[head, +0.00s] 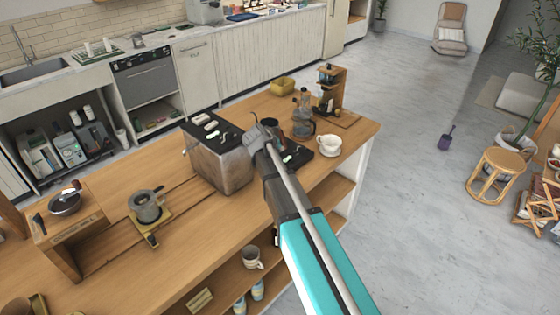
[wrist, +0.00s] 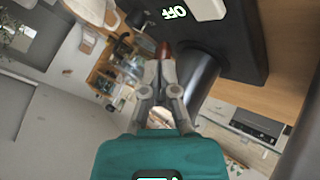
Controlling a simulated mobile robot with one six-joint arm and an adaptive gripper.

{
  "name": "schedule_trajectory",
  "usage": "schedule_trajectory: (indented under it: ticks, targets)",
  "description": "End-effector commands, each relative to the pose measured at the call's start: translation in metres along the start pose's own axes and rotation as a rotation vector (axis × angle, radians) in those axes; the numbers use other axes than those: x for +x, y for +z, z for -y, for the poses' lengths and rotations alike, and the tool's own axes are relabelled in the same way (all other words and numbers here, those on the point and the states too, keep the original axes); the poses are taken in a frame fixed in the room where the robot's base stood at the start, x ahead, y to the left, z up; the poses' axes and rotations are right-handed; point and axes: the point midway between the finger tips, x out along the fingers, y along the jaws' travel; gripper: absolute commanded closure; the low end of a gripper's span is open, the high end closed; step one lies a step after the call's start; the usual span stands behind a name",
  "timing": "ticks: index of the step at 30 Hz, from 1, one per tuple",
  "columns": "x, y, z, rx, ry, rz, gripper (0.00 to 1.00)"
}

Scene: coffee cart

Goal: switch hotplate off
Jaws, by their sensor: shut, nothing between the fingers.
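The hotplate (wrist: 240,45) is a black slab at the upper right of the wrist view. A glowing label on it reads OFF, upside down in the picture, beside a pale switch (wrist: 207,8). In the head view the hotplate (head: 300,153) lies on the wooden counter, partly hidden by my arm. A dark cylindrical vessel (wrist: 200,75) shows beside the slab in the wrist view; I cannot tell whether it stands on it. My gripper (wrist: 160,56) is shut and empty, apart from the switch in that picture. In the head view my gripper (head: 261,137) is over the counter, left of the hotplate.
A metal box with a black top (head: 222,165) stands left of my gripper. A white cup (head: 328,145) and a glass coffee maker (head: 302,118) stand close to the hotplate. A grinder-like pot (head: 146,207) is farther left. The floor right of the counter is mostly clear.

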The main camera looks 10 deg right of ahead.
Motion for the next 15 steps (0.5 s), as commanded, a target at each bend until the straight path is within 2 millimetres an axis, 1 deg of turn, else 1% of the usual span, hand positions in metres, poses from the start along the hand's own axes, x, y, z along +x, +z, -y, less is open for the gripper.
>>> schedule_trajectory:
  ticks: [1,6,15]
  targets:
    - [-0.0052,-0.0038,-0.0038,0.0,0.0,0.0,1.0]
    - [-0.0107,-0.0078,-0.0078,0.0,0.0,0.0,1.0]
    - [-0.0106,-0.0077,-0.0077,0.0,0.0,0.0,1.0]
